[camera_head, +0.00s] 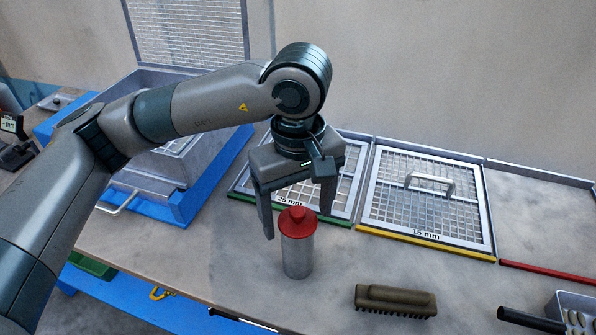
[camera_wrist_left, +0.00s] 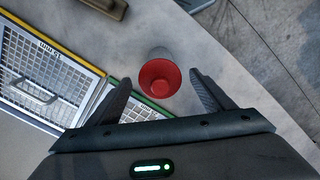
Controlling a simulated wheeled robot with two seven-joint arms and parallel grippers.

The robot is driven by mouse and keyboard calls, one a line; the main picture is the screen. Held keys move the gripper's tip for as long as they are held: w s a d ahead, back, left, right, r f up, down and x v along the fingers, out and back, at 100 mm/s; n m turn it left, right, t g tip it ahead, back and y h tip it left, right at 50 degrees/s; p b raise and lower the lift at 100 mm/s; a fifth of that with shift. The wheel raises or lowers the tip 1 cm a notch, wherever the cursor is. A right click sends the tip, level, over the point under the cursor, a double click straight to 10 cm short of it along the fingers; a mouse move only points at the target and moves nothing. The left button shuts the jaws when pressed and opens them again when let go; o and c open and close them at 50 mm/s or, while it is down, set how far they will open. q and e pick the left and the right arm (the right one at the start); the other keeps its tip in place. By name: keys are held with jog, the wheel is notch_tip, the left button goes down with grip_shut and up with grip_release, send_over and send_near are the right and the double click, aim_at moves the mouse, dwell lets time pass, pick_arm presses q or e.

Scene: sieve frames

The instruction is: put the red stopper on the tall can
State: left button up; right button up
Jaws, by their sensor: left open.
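The tall can (camera_head: 298,260) is a grey metal cylinder standing upright on the bench. The red stopper (camera_head: 297,222) sits on its top with its knob upward. My left gripper (camera_head: 298,225) is open above the bench, with its fingers pointing down on either side of the stopper in the picture. In the left wrist view the stopper (camera_wrist_left: 160,80) shows between the fingertips of the open left gripper (camera_wrist_left: 160,79), with clear gaps on both sides. The can is mostly hidden below the stopper there. My right gripper is not in view.
A brown brush (camera_head: 395,300) lies right of the can. Behind stand the sieve frame marked 15 mm (camera_head: 425,197) and a 25 mm one (camera_head: 335,175). A metal box (camera_head: 150,180) on a blue base is at left. A black handle (camera_head: 530,321) lies at the lower right.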

pick_arm(q)
notch_tip(320, 180, up, 6)
jog(key=shift+f+b, duration=0.2)
jog(key=shift+b, duration=0.45)
notch_tip(320, 180, up, 12)
jog(key=b, duration=0.1)
jog(key=shift+f, duration=0.25)
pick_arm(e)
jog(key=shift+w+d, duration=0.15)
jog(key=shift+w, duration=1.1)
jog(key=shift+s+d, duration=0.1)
